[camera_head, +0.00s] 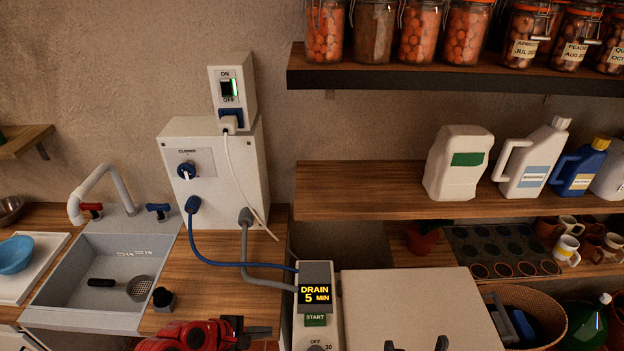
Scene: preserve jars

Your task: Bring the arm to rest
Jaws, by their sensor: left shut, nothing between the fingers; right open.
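My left arm shows as a red and black wrist at the bottom edge. Its dark gripper (260,332) points right, in front of the wooden counter and left of the white machine with the display. The gripper is shut and holds nothing. My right gripper (416,346) shows only as two dark fingertips at the bottom edge, in front of the pale machine top. The fingertips are apart and nothing is seen between them. The rest of the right arm is out of view.
A display (315,295) reads "DRAIN 5 MIN". A blue hose (243,265) and a grey hose run from a white box (212,170) towards it. A sink (100,278) holds a skimmer. A dark knob-like item (163,298) stands near my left wrist. A basket (548,312) sits right.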

